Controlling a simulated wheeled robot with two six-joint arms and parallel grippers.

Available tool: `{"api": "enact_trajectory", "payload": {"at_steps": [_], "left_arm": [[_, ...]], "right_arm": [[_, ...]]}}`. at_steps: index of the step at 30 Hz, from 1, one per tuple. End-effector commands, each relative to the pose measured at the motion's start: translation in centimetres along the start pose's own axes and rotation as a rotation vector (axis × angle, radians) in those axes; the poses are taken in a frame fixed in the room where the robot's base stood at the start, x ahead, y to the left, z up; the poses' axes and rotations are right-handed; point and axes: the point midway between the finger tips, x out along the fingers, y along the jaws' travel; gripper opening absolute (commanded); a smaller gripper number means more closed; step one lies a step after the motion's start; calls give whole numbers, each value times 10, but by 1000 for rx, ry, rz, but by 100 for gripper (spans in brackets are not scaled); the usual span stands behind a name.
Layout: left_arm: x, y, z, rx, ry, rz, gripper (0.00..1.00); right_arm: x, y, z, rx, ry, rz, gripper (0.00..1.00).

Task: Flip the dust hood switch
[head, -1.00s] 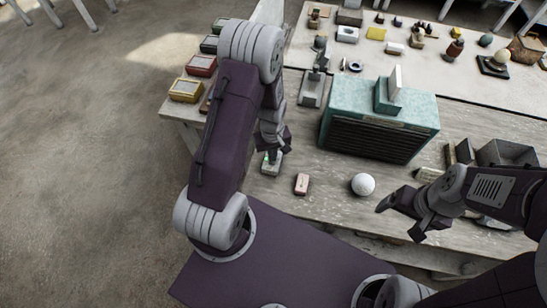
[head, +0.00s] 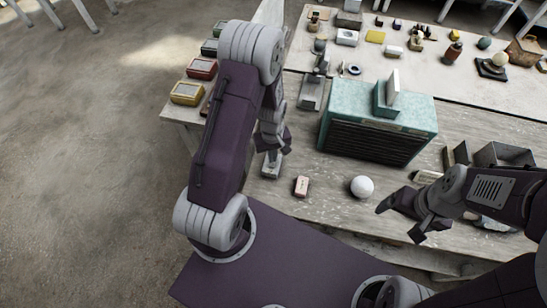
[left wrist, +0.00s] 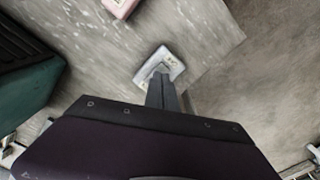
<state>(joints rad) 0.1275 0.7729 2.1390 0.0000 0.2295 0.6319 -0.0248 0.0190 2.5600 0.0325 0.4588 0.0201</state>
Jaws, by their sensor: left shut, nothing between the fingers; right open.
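The switch box (head: 271,171), a small pale grey block, sits on the table near its left front part. It also shows in the left wrist view (left wrist: 171,62). My left gripper (head: 271,150) is shut and empty, pointing down at this box. In the left wrist view its fingertips (left wrist: 161,80) overlap the box and hide part of its top; I cannot tell whether they touch. The dust hood (head: 380,125) is a teal box with a dark slatted front, to the right of the switch. My right gripper (head: 401,220) is open and empty near the table's front edge.
A pink block (head: 301,186) and a white sphere (head: 362,187) lie on the table right of the switch. A grey stand (head: 311,92) is behind it. Yellow (head: 187,93) and red (head: 201,68) boxes line the left edge. Small items fill the back.

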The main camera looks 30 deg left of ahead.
Motion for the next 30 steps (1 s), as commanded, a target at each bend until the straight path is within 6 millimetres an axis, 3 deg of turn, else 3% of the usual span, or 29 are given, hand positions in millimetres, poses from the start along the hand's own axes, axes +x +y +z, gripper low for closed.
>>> {"api": "enact_trajectory", "payload": {"at_steps": [1,13,30], "left_arm": [[-10,0,0,0,0,0,0],[-48,0,0,0,0,0,0],[-45,0,0,2,0,0,0]], "right_arm": [[-10,0,-1,0,0,0,85],[-43,-1,-4,0,0,0,85],[-39,-1,-4,0,0,0,85]]}}
